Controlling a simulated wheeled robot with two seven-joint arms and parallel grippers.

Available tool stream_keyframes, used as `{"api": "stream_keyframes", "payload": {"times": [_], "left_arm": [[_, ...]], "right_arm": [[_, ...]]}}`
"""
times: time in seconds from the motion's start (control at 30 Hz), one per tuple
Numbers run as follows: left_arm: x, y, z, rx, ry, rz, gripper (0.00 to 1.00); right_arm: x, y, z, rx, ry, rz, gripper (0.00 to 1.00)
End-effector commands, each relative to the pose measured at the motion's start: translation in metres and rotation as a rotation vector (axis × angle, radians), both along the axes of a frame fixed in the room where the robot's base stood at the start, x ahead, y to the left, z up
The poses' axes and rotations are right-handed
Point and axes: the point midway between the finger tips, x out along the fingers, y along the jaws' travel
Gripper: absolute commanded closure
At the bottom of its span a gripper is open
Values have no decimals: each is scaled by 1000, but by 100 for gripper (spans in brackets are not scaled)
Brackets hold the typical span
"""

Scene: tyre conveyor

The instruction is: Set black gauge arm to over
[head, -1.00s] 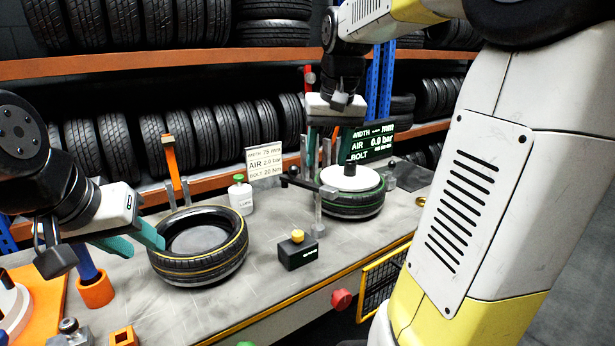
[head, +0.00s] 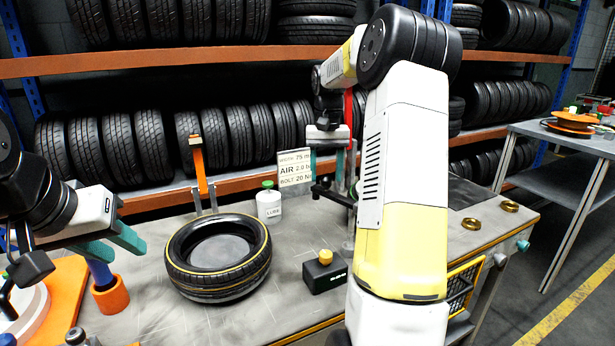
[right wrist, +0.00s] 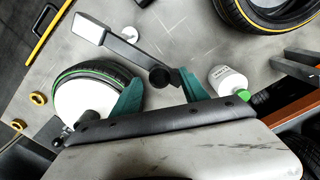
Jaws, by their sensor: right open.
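The black gauge arm (head: 335,196) sits on a silver post on the bench, partly hidden by my right arm in the head view. In the right wrist view the gauge arm (right wrist: 128,54) runs from the pale post top (right wrist: 90,28) to a round black knob (right wrist: 160,77), beside the green-striped wheel (right wrist: 85,100) rather than across it. My right gripper (head: 328,172) is open, its teal fingertips (right wrist: 163,95) on either side of the knob end; contact cannot be told.
A lube bottle (head: 268,207), a spec sign (head: 295,170) and a black box with a yellow button (head: 325,272) stand near the gauge. An orange cup (head: 111,296) stands at left. Tyre racks are behind. Bare bench (head: 160,322) lies in front.

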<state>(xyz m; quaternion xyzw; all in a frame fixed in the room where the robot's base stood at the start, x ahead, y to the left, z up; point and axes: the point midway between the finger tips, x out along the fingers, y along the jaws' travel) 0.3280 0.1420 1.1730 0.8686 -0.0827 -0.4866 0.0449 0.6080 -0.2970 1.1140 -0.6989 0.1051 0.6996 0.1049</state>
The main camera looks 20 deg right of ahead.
Motion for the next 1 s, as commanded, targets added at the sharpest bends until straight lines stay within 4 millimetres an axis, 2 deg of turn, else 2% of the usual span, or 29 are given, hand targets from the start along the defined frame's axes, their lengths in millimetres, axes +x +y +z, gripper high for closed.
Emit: {"api": "stream_keyframes", "payload": {"times": [0.13, 0.4, 0.43, 0.6, 0.7, 1.0], "left_arm": [[0, 0, 0, 0, 0, 0, 64], [0, 0, 0, 0, 0, 0, 64], [0, 0, 0, 0, 0, 0, 64], [0, 0, 0, 0, 0, 0, 64], [0, 0, 0, 0, 0, 0, 64], [0, 0, 0, 0, 0, 0, 64]], "right_arm": [[0, 0, -12, 0, 0, 0, 48], [0, 0, -14, 0, -1, 0, 48], [0, 0, -14, 0, -1, 1, 50], [0, 0, -14, 0, -1, 1, 83], [0, 0, -14, 0, -1, 1, 100], [0, 0, -13, 0, -1, 1, 100]]}}
